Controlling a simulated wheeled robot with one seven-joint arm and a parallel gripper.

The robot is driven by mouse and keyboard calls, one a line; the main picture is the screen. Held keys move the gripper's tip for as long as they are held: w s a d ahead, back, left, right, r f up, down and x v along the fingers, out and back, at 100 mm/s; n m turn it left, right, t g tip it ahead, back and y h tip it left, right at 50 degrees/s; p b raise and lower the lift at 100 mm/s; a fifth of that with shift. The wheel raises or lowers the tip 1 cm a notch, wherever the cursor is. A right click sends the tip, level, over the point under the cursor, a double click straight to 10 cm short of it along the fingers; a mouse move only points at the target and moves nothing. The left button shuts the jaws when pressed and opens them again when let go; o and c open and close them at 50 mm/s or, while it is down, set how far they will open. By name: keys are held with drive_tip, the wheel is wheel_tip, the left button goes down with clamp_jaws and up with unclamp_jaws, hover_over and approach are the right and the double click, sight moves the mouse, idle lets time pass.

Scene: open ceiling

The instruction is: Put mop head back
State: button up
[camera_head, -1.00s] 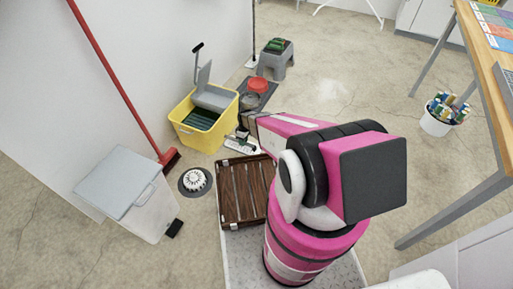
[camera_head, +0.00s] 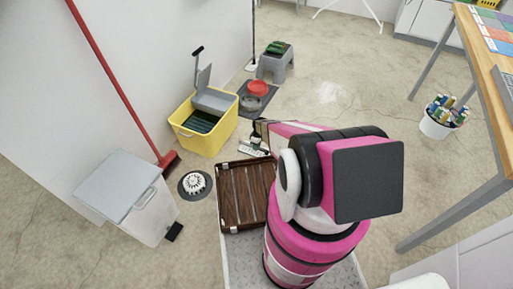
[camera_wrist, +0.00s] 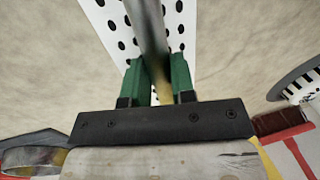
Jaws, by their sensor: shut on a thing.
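A flat white plate with rows of dark holes and a grey rod (camera_wrist: 150,25) rising from it shows in the wrist view; it appears to be the mop head (camera_wrist: 100,15). My gripper (camera_wrist: 158,80) has green fingers shut on this rod. In the head view the white plate (camera_head: 252,148) is low over or on the floor, right of the yellow bucket (camera_head: 208,138). My gripper beside it is small and partly hidden by my pink arm there. I cannot tell whether the plate touches the floor.
A white round piece on a dark disc (camera_head: 195,184), a white bin (camera_head: 128,195) and a red broom (camera_head: 120,85) are at left.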

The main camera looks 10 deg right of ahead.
drive_tip(key=shift+f, duration=0.4)
drive_tip(key=o, duration=0.9)
drive_tip(key=shift+r, duration=0.1)
wheel_tip(320, 180, up, 12)
drive_tip(key=w+d, duration=0.1)
drive_tip(key=w, duration=0.1)
drive_tip(key=s+r+m, duration=0.3)
drive_tip(key=s+r, duration=0.4)
drive_tip(key=r, duration=0.6)
drive_tip(key=s+r+m+t, duration=0.1)
drive_tip(key=s+r+m, duration=0.3)
drive_tip(key=s+r, duration=0.4)
drive_tip(key=s+a+r+m+h, duration=0.1)
drive_tip(key=s+r+m, duration=0.2)
drive_tip(key=s+r, duration=0.5)
drive_tip(key=shift+s+a+r+m+t, duration=0.1)
drive_tip(key=shift+s+r+m+t, duration=0.1)
drive_tip(key=shift+r, duration=2.35)
drive_tip(key=shift+s+r+m+t, duration=0.1)
drive_tip(key=shift+r+m+t, duration=0.1)
drive_tip(key=shift+r, duration=2.35)
